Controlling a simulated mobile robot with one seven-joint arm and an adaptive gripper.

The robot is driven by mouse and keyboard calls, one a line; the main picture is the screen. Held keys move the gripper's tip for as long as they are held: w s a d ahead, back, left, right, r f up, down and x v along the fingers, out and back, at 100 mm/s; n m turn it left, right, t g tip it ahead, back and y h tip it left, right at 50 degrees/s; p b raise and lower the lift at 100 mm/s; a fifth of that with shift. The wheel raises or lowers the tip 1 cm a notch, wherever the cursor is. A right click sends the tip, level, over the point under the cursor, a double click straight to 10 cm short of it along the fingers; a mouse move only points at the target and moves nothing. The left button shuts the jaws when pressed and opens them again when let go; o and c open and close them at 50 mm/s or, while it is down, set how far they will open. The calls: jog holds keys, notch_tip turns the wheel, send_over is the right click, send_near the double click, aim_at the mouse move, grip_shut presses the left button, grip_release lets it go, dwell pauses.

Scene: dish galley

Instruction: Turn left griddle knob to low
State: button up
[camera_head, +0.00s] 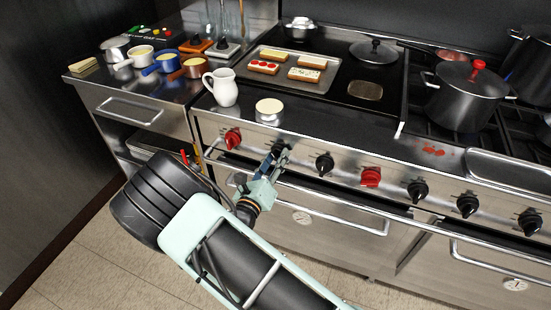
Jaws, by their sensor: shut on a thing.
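A row of red and black knobs runs along the steel front panel of the range. The leftmost knob (232,138) is red and uncovered. My gripper (279,151) is at the second position from the left, below the griddle (323,93). It is shut on the dark knob (279,146) there, which my fingers mostly hide. The knob's pointer and any marks around it are too small or covered to read. The third knob (325,164) is black and free, to the right of my gripper.
A white pitcher (222,88) and a round tin (269,110) stand above the panel, close to my gripper. A tray of toasts (288,69) lies on the range top. An oven handle (318,208) runs below the knobs. A large pot (464,98) stands at right.

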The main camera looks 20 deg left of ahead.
jog(key=o, duration=1.2)
jog(key=shift+c, duration=0.2)
jog(key=shift+s, duration=0.1)
jog(key=s, duration=1.1)
jog(key=shift+s+a, duration=0.4)
jog(key=shift+a, duration=0.05)
